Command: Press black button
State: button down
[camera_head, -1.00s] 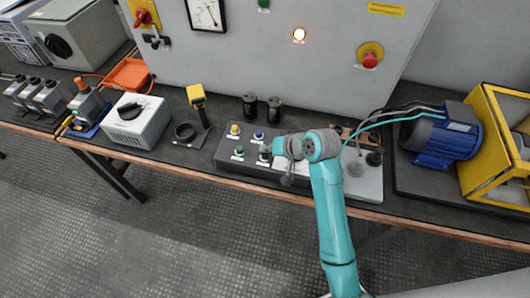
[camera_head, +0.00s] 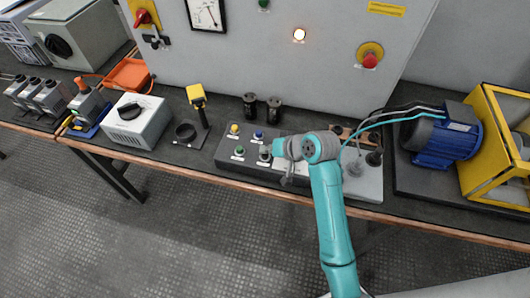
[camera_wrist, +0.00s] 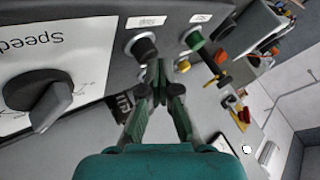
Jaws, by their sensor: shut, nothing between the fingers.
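The black button (camera_wrist: 145,48) sits in a collar on the control box, below a white label in the wrist view. In the head view it is largely covered by my gripper (camera_head: 268,152). My gripper is shut and empty, also seen in the wrist view (camera_wrist: 156,72). Its fingertips are at the black button's lower right edge there; I cannot tell whether they touch it. The control box (camera_head: 222,160) lies on the bench with its other buttons in front of my arm's left side.
Close by are a green button (camera_wrist: 195,40), a yellow button (camera_head: 234,129) and a blue button (camera_head: 258,134). A large speed knob (camera_wrist: 40,98) is on the same panel. Two black cylinders (camera_head: 262,106) stand behind the box. A blue motor (camera_head: 446,138) is at right.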

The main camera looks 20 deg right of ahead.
aim_at(267, 155)
jog(key=shift+f, duration=0.7)
dwell(0.8)
jog(key=shift+r, duration=1.4)
jog(key=shift+r, duration=0.1)
jog(key=shift+r, duration=2.4)
